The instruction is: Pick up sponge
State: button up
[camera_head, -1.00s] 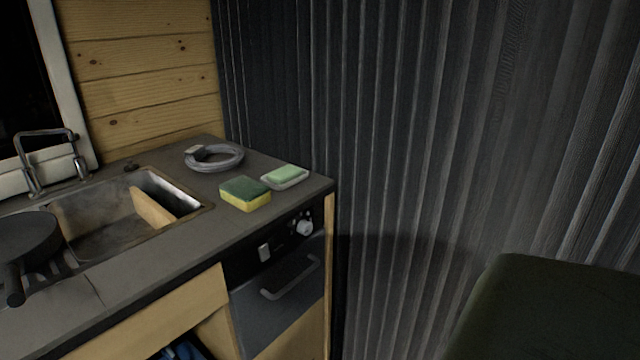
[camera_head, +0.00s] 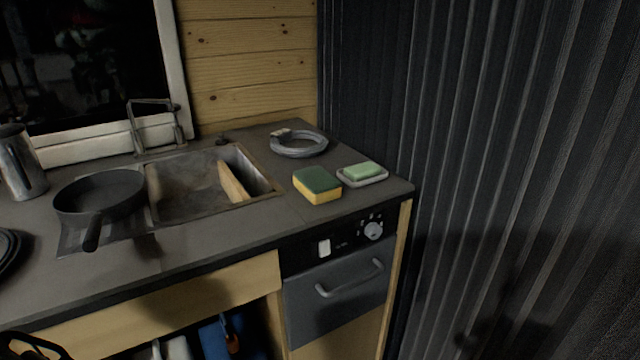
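The sponge (camera_head: 317,185) is a block with a green top and a yellow lower part. It lies flat on the grey counter (camera_head: 220,228), to the right of the sink and close to the counter's front edge. Nothing covers it. A light green bar of soap (camera_head: 362,170) on a pale dish lies just to its right, apart from it. My gripper does not show in the head view.
Below is an oven (camera_head: 338,293) with a handle. A corrugated dark wall (camera_head: 500,150) stands right.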

aim_at(315, 183)
jog(key=i+j+z, duration=0.1)
jog(key=j+z, duration=1.2)
jog(key=i, duration=0.45)
jog(key=z, duration=0.05)
